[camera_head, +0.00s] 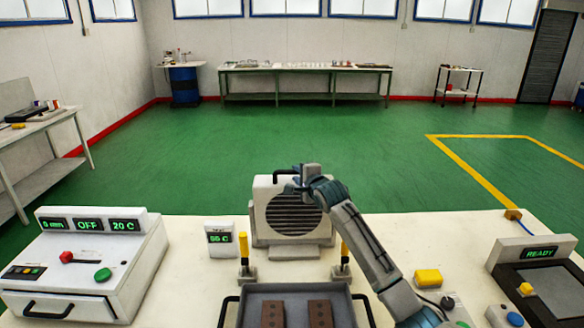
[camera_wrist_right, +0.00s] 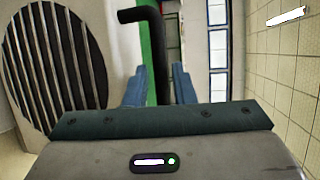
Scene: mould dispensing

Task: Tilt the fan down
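The fan (camera_head: 260,205) is a white box with a round dark slatted grille, standing upright on the white table behind the tray. Its black handle (camera_head: 285,172) sticks up from the top. My right gripper (camera_head: 300,174) is at the top of the fan, beside the handle, and hides part of its upper right. In the right wrist view, the two blue fingers (camera_wrist_right: 158,88) are apart with the black handle (camera_wrist_right: 153,40) between them, and narrow gaps seem to show beside it. The fan's grille (camera_wrist_right: 65,65) fills the left of that view. My left gripper is out of view.
A grey tray (camera_head: 352,300) with two brown moulds (camera_head: 272,314) lies in front, between yellow-handled clamps (camera_head: 344,258). A small display (camera_head: 220,240) reads 55 C. A white control machine (camera_head: 90,262) stands left, a READY panel (camera_head: 540,253) right. A yellow block (camera_head: 428,278) lies near my right arm.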

